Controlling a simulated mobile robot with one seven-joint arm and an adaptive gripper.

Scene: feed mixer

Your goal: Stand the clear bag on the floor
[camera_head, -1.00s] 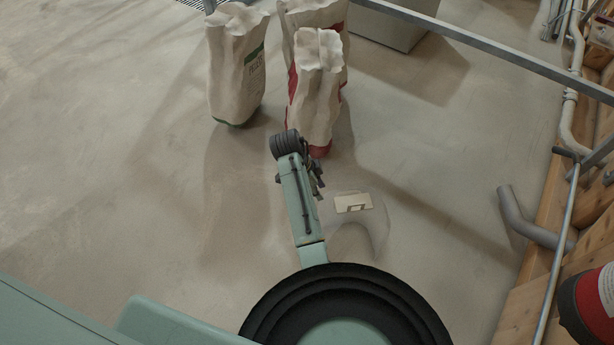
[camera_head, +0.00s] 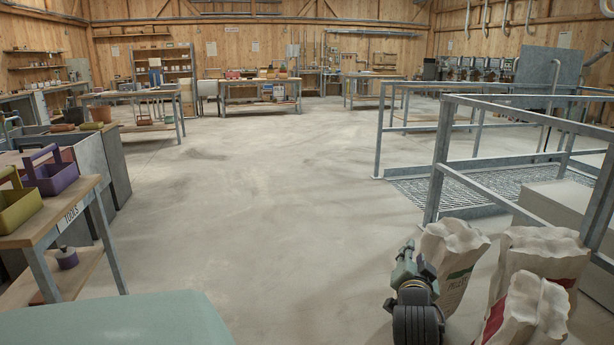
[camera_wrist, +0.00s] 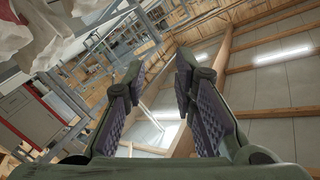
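My gripper (camera_wrist: 158,92) shows in the wrist view with its two padded fingers apart. Nothing that I can make out lies between them. In the head view, part of my arm (camera_head: 415,310) shows at the lower right, just left of the paper sacks; the fingertips are not clear there. The clear bag is not visible in either current view.
A white sack with green print (camera_head: 452,262) and two white-and-red sacks (camera_head: 530,312) (camera_head: 545,252) stand at the lower right. Grey railings (camera_head: 440,165) stand behind them. A tool bench (camera_head: 62,215) is at the left. The middle floor (camera_head: 260,220) is clear.

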